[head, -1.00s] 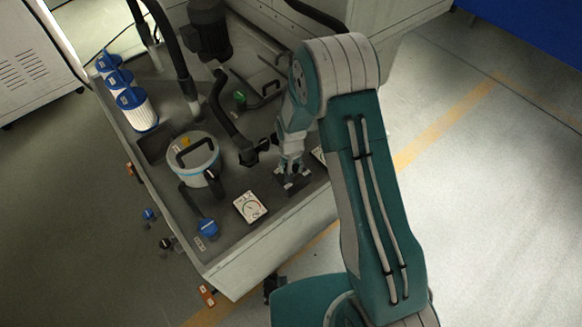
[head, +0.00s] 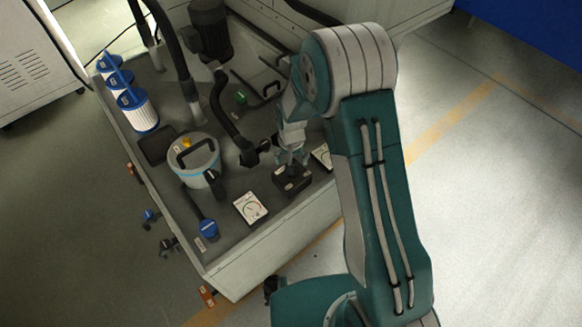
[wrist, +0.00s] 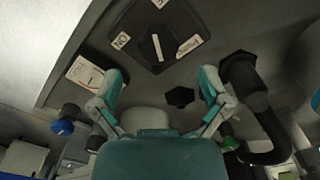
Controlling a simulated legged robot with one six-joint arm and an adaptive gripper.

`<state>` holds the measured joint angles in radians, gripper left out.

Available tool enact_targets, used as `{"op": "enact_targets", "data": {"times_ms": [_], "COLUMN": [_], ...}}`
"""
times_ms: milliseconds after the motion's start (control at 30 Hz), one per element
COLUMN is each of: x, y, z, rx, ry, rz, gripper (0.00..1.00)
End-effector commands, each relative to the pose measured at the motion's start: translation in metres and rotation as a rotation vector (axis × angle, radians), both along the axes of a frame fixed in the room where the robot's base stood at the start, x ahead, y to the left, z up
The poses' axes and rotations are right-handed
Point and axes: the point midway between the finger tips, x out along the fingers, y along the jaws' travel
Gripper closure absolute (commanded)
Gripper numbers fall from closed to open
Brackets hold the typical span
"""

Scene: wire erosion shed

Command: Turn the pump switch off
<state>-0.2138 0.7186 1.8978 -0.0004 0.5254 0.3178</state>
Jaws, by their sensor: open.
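The pump switch (head: 293,180) is a dark square box on the grey tank top, just below my gripper (head: 291,156) in the head view. In the wrist view the switch (wrist: 146,22) fills the top middle. Its black knob has a white pointer line. An "ON" label, seen inverted, is to the left of the knob, and another white label is to the right. My gripper (wrist: 163,77) is open and empty, its two fingers spread below the switch in the picture and apart from the knob.
A dial gauge (head: 251,208) lies left of the switch, and another white-faced panel (head: 322,157) is right of it.

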Motion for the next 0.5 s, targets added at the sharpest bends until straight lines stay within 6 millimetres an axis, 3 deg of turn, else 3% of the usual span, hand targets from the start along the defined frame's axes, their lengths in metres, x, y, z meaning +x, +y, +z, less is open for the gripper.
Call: {"op": "enact_targets", "data": {"times_ms": [233,500], "x": [0.001,0.000], "y": [0.001,0.001], "z": [0.050,0.072], "rx": [0.000,-0.002], "ry": [-0.002,0.002], "rz": [0.000,0.000], "gripper": [0.04,0.04]}}
